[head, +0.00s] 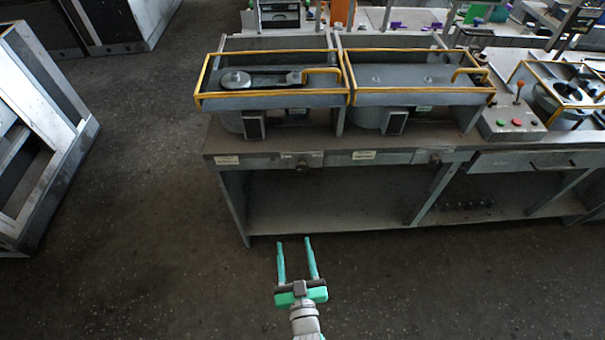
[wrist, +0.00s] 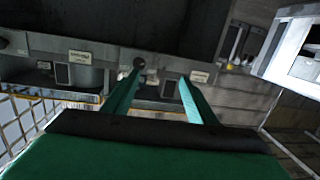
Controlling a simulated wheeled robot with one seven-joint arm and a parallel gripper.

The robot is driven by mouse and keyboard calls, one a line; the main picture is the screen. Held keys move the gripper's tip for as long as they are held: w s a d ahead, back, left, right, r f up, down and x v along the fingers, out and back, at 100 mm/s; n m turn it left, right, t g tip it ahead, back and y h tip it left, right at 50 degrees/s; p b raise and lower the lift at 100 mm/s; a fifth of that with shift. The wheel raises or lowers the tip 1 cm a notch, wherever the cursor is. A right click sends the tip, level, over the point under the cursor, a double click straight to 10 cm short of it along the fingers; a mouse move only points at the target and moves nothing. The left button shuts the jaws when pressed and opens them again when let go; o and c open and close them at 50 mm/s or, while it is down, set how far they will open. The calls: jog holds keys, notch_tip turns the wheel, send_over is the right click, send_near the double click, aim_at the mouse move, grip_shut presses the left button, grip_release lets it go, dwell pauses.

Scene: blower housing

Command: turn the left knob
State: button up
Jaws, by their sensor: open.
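The left knob (head: 302,166) is a small dark knob on the front edge of the grey workbench, below the left yellow-framed unit. The right knob (head: 435,160) is on the same front, further right. My gripper (head: 295,241) is open and empty, in front of the bench and apart from it, with its two green fingers pointing toward the bench. In the wrist view, which looks upside down, my gripper (wrist: 160,74) is open, and the left knob (wrist: 139,62) shows close beside the left fingertip. The right knob (wrist: 4,42) is at the left edge there.
The workbench (head: 255,158) has pale labels on its front and an open shelf (head: 330,205) below. Red and green buttons and a lever stand on a control box (head: 512,122) at right. A pale metal frame (head: 70,150) stands at left. The floor between is clear.

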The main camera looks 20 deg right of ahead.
jog(key=m+h, duration=0.1)
jog(key=h, duration=0.1)
send_near(303, 170)
jog(key=x, duration=0.8)
jog(key=shift+w+a, duration=0.1)
jog(key=c, duration=1.1)
jog(key=shift+o, duration=0.2)
jog(key=shift+n, duration=0.9)
jog(key=o, duration=1.1)
jog(key=shift+c, duration=0.2)
